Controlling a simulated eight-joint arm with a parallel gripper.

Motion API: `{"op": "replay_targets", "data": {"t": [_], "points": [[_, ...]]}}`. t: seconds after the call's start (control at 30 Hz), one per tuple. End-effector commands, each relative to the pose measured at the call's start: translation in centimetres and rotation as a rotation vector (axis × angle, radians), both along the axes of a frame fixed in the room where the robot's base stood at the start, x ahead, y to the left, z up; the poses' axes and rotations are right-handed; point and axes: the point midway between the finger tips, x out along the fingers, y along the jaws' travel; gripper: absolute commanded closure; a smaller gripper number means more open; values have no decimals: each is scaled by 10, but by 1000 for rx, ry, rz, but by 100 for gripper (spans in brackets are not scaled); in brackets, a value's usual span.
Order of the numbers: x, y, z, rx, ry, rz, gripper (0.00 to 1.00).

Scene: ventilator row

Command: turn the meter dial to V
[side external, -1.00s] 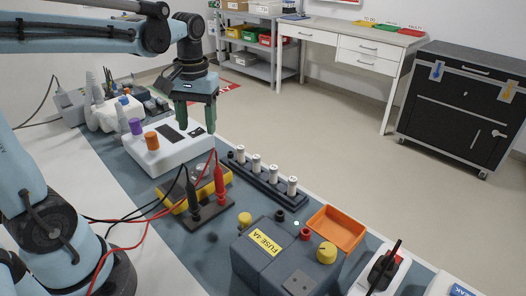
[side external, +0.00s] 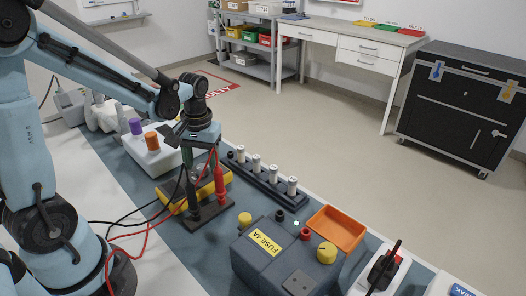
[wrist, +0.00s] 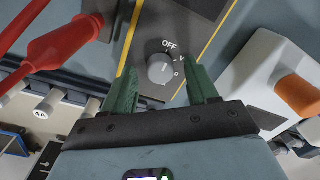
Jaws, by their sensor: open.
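The meter (side external: 166,194) has a yellow case and lies on the blue-grey mat in the side view. In the wrist view its dark face with yellow edges (wrist: 209,41) shows. The round grey dial (wrist: 160,68) sits on it, with OFF above and V to the upper right. The mark below V is partly hidden, and which label the dial points at is unclear. My gripper (wrist: 163,74) is open, with one green finger on each side of the dial and visible gaps. In the side view my gripper (side external: 201,158) is low over the meter.
A red probe (side external: 219,186) and a black probe stand in a dark holder in front of the meter, their cables running left. A fuse row (side external: 262,180) lies to the right. A white box with an orange knob (side external: 152,141) stands behind. The fuse tester (side external: 280,255) is nearer.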

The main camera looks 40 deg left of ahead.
Motion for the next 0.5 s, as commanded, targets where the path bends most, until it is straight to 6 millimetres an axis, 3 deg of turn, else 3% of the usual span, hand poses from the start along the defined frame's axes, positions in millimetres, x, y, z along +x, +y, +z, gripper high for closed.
{"op": "replay_targets", "data": {"t": [0.37, 0.5], "points": [[0, 0, -5, 0, 0, 0, 42], [0, 0, -5, 0, 0, 0, 58]]}}
